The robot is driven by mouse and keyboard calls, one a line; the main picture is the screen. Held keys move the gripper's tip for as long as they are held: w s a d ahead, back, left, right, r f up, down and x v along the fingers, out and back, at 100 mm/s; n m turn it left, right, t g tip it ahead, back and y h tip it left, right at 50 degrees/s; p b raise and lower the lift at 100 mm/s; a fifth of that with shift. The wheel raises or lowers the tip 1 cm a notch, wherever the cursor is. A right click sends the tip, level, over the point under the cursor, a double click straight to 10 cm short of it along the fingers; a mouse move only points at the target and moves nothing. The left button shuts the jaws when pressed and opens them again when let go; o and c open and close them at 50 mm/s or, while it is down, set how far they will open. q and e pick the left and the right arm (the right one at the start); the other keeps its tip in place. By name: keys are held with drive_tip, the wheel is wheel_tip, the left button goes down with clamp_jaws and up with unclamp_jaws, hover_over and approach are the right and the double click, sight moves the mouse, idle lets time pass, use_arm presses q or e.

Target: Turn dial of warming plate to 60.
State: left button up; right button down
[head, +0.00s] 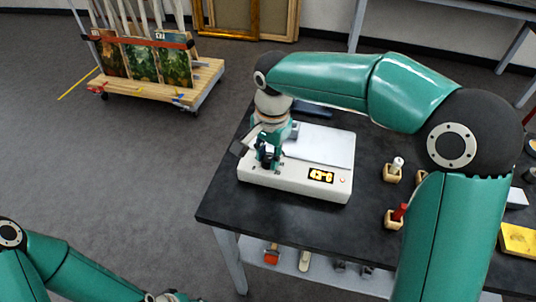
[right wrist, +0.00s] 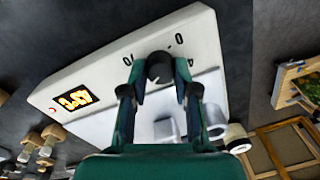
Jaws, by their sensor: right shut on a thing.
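The warming plate (head: 329,190) is a white box with a paler top on the dark table. Its lit orange display (head: 321,175) seems to read about 42 or 43 in the head view; the digits are not sharp. The display (right wrist: 73,100) also shows in the right wrist view. My right gripper (head: 268,160) points down at the plate's front left. In the right wrist view, the right gripper (right wrist: 160,75) is shut on the dark dial (right wrist: 159,66), with printed numbers around it. The fingers hide part of the dial. My left gripper is out of the head view; only its arm shows at lower left.
The black table (head: 290,225) holds small wooden blocks with a white-topped (head: 394,171) and a red-topped piece (head: 396,216) right of the plate. A yellow block (head: 518,240) lies farther right. A wooden cart (head: 160,80) with pictures stands on the floor behind.

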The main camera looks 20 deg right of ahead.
drive_tip(key=shift+w+r, duration=0.1)
drive_tip(key=c, duration=0.9)
unclamp_jaws()
drive_tip(key=shift+o, duration=0.2)
wheel_tip(320, 180, up, 12)
drive_tip(key=shift+s+d, duration=0.25)
drive_tip(key=shift+s, duration=0.1)
drive_tip(key=shift+f, duration=0.2)
